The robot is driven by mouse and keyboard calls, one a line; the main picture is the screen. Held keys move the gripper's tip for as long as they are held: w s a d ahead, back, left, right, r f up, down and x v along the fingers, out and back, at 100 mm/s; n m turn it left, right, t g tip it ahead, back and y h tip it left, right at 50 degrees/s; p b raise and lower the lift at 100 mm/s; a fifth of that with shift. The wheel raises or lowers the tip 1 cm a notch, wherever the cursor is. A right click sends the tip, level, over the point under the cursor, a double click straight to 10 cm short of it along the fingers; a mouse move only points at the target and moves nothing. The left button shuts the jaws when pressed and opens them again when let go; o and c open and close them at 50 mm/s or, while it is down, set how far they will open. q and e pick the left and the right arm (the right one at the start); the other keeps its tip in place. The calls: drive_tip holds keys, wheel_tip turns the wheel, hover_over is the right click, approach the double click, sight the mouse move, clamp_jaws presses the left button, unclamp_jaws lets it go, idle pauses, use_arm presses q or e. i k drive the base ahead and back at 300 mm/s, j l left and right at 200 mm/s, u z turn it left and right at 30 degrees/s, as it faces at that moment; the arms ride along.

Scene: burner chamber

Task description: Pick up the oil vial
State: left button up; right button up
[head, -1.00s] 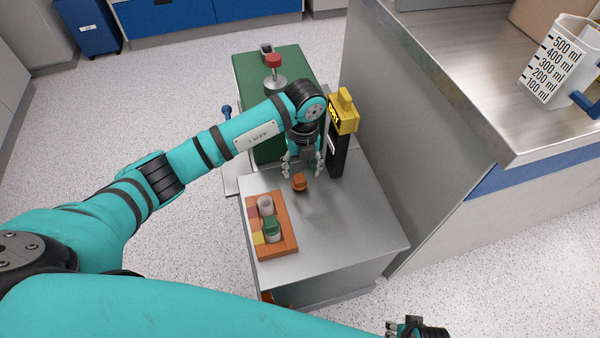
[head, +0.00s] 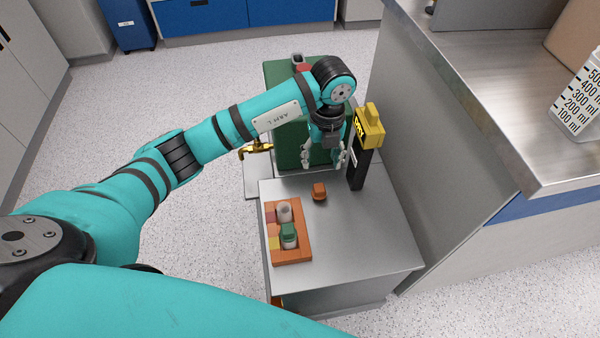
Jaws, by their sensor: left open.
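An orange-brown tray (head: 292,257) on the grey steel top holds a pale, whitish vial (head: 284,212) and a vial with a green cap (head: 289,233). Both look upright; which one holds oil I cannot tell. A small orange-brown block-like piece (head: 319,192) lies on the bare top, right of the tray. My left gripper (head: 324,164) points down with its fingers spread and empty. In the picture it is just above the small piece, up and right of the tray, apart from both vials. My right gripper is not in view.
A black post with a yellow head (head: 370,128) stands close right of my left gripper. A green unit (head: 287,147) is behind it, with a brass valve (head: 257,148) at its left. A steel counter (head: 490,120) rises at the right. The steel top's front right is clear.

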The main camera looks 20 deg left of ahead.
sight(284, 209)
drive_tip(key=u, duration=0.85)
